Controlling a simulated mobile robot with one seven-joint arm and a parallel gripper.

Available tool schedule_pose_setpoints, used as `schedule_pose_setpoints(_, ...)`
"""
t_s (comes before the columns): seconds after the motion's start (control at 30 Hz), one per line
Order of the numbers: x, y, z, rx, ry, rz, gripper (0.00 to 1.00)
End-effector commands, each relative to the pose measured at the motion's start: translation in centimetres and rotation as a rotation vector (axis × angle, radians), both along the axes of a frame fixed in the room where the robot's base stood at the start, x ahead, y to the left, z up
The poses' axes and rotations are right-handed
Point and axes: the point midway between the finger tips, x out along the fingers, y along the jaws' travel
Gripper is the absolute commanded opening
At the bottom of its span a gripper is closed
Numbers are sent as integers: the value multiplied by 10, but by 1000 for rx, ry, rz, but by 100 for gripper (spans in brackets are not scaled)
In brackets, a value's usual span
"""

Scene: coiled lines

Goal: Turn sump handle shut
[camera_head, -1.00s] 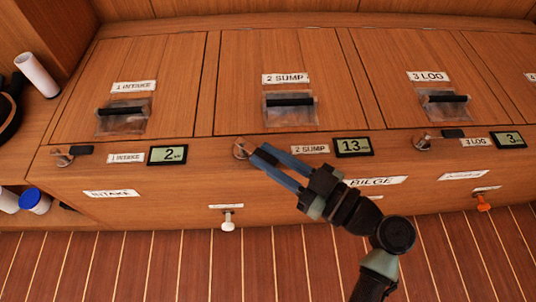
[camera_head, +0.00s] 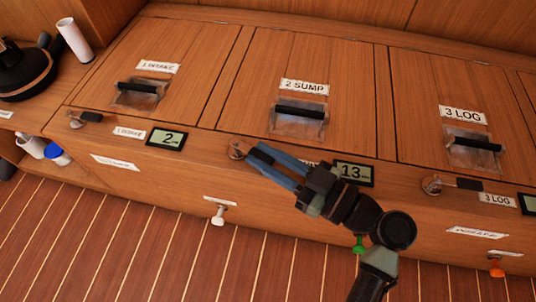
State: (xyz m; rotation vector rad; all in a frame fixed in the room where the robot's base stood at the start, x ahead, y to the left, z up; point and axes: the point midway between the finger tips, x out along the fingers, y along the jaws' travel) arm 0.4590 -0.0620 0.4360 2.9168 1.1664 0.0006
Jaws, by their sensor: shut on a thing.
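The sump handle (camera_head: 237,150) is on the front panel below the hatch labelled 2 SUMP (camera_head: 303,87). Its metal pivot shows at the left, and its black grip lies between my gripper's fingers. My gripper (camera_head: 258,155) has blue fingers and is shut on this handle, coming from the lower right. The sump display (camera_head: 353,172) reads 13 and stands just right of my gripper. The small front label beside the handle is mostly hidden by my fingers.
The intake handle (camera_head: 85,118) is at left and the log handle (camera_head: 450,184) at right, both with black grips. A white knob (camera_head: 218,215), a green knob (camera_head: 359,244) and an orange knob (camera_head: 496,268) hang below. Open striped floor lies in front.

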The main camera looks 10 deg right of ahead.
Motion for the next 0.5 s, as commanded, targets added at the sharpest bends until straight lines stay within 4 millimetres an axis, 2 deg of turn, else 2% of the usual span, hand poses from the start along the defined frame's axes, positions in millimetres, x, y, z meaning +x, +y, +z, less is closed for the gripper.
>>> schedule_pose_setpoints(0.17, 0, -1, -1, 0, 3, -2, 0)
schedule_pose_setpoints(0.2, 0, -1, -1, 0, 3, -2, 27)
schedule_pose_setpoints(0.3, 0, -1, -1, 1, 2, -2, 45)
schedule_pose_setpoints(0.37, 0, 0, -1, 1, 2, -2, 55)
schedule_pose_setpoints(0.5, 0, 0, 0, 0, 1, -1, 55)
